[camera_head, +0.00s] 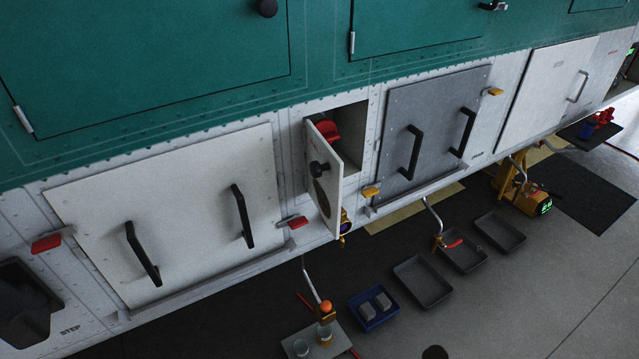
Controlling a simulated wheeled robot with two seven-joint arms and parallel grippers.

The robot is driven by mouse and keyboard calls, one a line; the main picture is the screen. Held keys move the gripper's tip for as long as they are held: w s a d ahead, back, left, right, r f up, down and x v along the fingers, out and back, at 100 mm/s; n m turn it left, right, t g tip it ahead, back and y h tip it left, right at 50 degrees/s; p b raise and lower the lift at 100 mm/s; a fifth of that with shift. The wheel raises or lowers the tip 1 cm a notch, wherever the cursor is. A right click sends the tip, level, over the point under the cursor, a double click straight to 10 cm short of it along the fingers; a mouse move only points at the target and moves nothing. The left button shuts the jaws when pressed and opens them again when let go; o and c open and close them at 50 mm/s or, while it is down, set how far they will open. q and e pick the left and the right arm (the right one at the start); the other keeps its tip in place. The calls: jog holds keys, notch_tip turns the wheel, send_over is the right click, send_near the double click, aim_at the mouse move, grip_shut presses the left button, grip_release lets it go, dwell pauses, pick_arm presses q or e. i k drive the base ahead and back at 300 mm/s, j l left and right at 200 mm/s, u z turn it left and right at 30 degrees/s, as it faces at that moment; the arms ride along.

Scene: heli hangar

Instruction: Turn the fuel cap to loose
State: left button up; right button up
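A red rounded part (331,128), which looks like the fuel cap, sits inside a small recess in the helicopter's white side. The recess's small white door (333,200) stands open and has a black knob on it. The door's edge hides the lower part of the red part, so I cannot tell how far it is turned. Neither of my grippers is in view.
Panels with black handles flank the recess: a white panel (190,210) to the left and a grey panel (437,135) to the right. Below on the floor are a blue tray (373,323), dark trays (422,281) and a yellow jack (515,185).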

aim_at(326, 128)
jog(key=u, duration=0.45)
jog(key=l+u, duration=0.55)
jog(key=u, duration=0.15)
jog(key=l+u, duration=0.35)
jog(key=k+l+u, duration=0.15)
jog(key=l, duration=0.2)
jog(key=k+l+u, duration=0.1)
jog(key=l, duration=0.3)
jog(key=k+l+u, duration=0.15)
jog(key=l, duration=0.2)
jog(key=k+l+u, duration=0.15)
jog(key=l, duration=0.2)
jog(key=k+l+u, duration=0.15)
jog(key=l, duration=0.15)
jog(key=k+l, duration=0.2)
jog(key=l, duration=0.15)
jog(key=k+l, duration=0.2)
jog(key=l, duration=0.15)
jog(key=k+l, duration=0.15)
jog(key=l, duration=0.2)
jog(key=k+l, duration=0.2)
jog(key=l, duration=0.15)
